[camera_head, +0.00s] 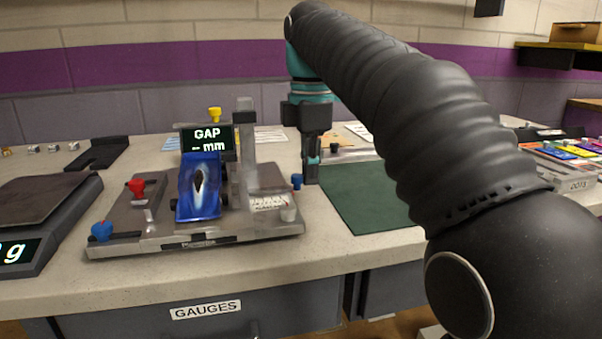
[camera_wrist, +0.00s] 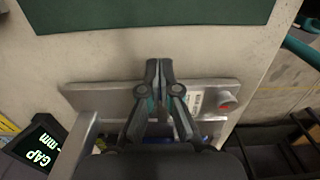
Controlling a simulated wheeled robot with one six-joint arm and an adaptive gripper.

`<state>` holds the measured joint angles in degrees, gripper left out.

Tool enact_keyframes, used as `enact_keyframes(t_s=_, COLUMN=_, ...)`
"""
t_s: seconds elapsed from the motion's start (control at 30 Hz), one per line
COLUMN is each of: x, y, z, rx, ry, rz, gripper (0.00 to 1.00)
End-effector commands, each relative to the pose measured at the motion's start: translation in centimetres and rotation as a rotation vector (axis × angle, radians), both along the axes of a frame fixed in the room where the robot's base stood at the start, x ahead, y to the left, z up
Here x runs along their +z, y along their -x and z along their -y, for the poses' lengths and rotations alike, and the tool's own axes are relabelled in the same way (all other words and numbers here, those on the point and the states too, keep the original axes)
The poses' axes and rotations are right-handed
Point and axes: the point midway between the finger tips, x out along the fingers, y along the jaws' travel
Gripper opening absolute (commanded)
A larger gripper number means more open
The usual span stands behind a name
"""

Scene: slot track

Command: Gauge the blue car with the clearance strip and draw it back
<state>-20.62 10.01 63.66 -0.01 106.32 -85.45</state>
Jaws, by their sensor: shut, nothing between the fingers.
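The blue car (camera_head: 199,185) sits on the grey gauge stand (camera_head: 152,243), under the black display (camera_head: 207,138), which reads "GAP – mm". My gripper (camera_head: 311,178) points down at the right end of the stand, beside the green mat, to the right of the car and apart from it. In the wrist view its fingertips (camera_wrist: 159,65) are together with nothing between them, over the edge of the stand (camera_wrist: 100,95). A small blue knob (camera_head: 296,181) shows just left of the fingers. I cannot make out the clearance strip for certain.
A green mat (camera_head: 365,197) lies flat and bare right of the stand. A red knob (camera_head: 137,186) and a blue knob (camera_head: 102,231) are at the stand's left. An upright post (camera_head: 244,130) rises behind the car. A scale (camera_head: 40,205) stands at the far left.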

Motion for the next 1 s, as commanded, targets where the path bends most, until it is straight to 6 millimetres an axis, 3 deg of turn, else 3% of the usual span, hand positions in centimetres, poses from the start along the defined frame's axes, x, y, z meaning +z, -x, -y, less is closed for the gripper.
enact_keyframes(t_s=1.0, x=0.0, y=0.4, z=-1.3, rx=0.000, ry=0.000, rz=0.000, gripper=0.00)
